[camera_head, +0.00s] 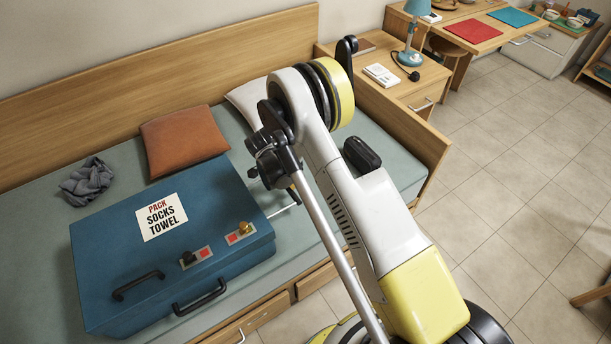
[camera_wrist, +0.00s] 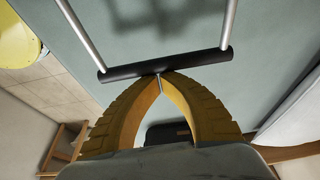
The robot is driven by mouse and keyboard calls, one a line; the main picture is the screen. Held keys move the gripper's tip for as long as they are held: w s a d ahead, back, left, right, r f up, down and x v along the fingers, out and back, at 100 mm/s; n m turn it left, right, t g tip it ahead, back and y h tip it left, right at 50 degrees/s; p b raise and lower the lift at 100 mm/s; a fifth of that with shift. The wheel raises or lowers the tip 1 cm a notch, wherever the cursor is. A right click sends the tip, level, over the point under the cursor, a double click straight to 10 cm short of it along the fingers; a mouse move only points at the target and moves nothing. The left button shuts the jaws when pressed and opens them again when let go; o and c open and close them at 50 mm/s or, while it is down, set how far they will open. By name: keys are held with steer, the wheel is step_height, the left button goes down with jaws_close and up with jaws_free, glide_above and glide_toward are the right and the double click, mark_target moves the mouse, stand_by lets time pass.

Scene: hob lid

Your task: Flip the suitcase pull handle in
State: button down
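The blue suitcase (camera_head: 170,255) lies closed on the bed, with a white "PACK SOCKS TOWEL" label on its lid. Its pull handle (camera_head: 284,209) sticks out from the right side; my arm hides part of it. In the wrist view the pull handle shows as a black grip bar (camera_wrist: 190,62) between two metal rods. My gripper (camera_wrist: 160,77) has its yellow fingertips together at the near edge of the bar, close to its middle. The bar is not between the fingers. I cannot tell whether the tips touch it. In the head view the fingers are hidden.
The bed (camera_head: 30,240) also carries an orange cushion (camera_head: 184,141), a white pillow (camera_head: 246,100) partly behind my arm, and a grey cloth (camera_head: 87,182). A wooden nightstand (camera_head: 425,95) with a lamp stands beyond. The tiled floor at right is largely clear.

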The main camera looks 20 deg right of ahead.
steer(key=s+a, duration=0.1)
steer(key=a, duration=0.4)
steer(key=s+a, duration=0.1)
steer(key=a, duration=0.2)
steer(key=shift+s+a, duration=0.15)
steer(key=shift+s, duration=0.2)
steer(key=shift+w+d, duration=0.2)
steer(key=shift+d, duration=0.3)
steer(key=d, duration=0.2)
steer(key=w+d, duration=0.1)
steer(key=shift+r, duration=0.4)
steer(key=p+v, duration=0.4)
steer(key=v, duration=0.6)
steer(key=shift+s+a, duration=0.15)
